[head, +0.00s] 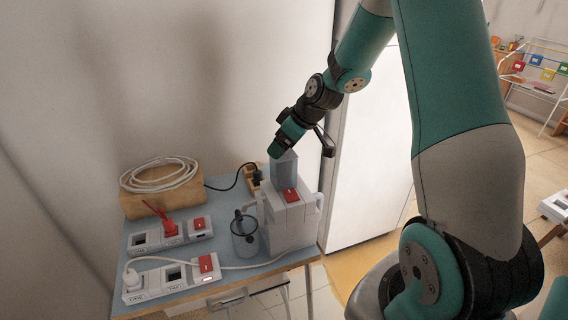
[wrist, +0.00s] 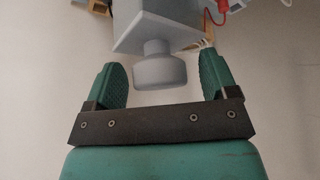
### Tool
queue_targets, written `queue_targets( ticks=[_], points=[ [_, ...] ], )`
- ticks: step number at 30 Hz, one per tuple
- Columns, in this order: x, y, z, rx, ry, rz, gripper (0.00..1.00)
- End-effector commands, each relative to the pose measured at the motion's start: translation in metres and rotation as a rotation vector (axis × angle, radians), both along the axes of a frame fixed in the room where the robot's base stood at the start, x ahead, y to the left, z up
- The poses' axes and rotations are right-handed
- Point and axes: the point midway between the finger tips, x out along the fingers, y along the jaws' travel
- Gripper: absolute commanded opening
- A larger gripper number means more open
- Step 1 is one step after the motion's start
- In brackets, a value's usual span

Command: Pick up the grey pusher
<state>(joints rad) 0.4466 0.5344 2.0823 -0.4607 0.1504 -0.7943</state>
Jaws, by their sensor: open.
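The grey pusher (head: 285,168) stands upright in the top of a white appliance (head: 290,225) on the small table. In the wrist view its round knob (wrist: 160,72) shows below a square plate and a block-shaped body. My gripper (head: 277,150) is above the pusher in the head view and hides its top. In the wrist view my gripper (wrist: 159,66) is open, with one green finger on each side of the knob. A gap shows between the knob and each finger.
A tall white cabinet (head: 368,150) stands close at the right. The wall is behind.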

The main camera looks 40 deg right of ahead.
Motion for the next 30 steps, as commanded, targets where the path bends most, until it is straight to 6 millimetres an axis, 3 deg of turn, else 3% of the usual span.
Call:
queue_targets(
  ticks=[2, 10, 22, 30],
  points=[
    [0.000, 0.000, 0.000, 0.000, 0.000, 0.000, 0.75],
    [0.000, 0.000, 0.000, 0.001, 0.000, 0.001, 0.13],
    [0.000, 0.000, 0.008, 0.000, -0.002, 0.000, 0.12],
    [0.001, 0.000, 0.048, -0.002, -0.007, 0.001, 0.12]
  ],
)
